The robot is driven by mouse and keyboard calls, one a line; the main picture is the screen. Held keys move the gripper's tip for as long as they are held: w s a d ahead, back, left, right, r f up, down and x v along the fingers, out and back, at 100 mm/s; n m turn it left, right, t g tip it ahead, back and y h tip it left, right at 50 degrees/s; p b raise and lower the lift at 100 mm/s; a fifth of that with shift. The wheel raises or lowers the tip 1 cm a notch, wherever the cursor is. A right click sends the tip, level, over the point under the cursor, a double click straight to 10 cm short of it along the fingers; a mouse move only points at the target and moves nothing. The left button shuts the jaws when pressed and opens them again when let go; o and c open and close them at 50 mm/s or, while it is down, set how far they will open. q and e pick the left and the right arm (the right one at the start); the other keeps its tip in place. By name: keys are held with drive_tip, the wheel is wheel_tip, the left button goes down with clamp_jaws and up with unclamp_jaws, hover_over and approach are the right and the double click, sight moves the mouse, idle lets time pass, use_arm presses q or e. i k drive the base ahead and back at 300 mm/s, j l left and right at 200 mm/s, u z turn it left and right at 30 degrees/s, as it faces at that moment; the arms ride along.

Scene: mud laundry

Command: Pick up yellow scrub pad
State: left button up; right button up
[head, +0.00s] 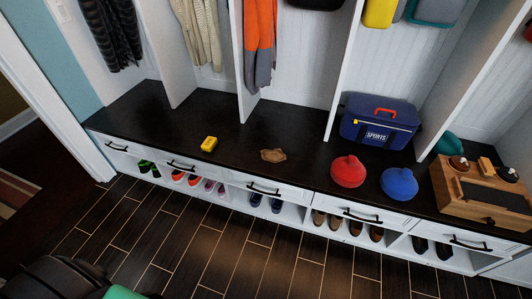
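The yellow scrub pad (209,144) lies on the dark bench top (225,128), left of the middle of the view and near the bench's front edge. It is a small yellow block with a small darker mark on its face. Nothing touches or covers it. Neither of my grippers shows in the head view. A dark shape with a teal piece at the bottom left corner looks like part of my own body.
A brown crumpled item (273,155), a red round bag (348,171), a blue one (399,183), a navy sports cooler (379,121) and a wooden box (482,196) share the bench. White dividers (343,70) rise behind. Shoes fill cubbies below. The floor (240,250) in front is clear.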

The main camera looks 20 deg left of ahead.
sight(209, 144)
drive_tip(key=i+j+z, duration=0.2)
drive_tip(key=j, duration=0.5)
drive_tip(key=j+z, duration=0.15)
drive_tip(key=j, duration=0.5)
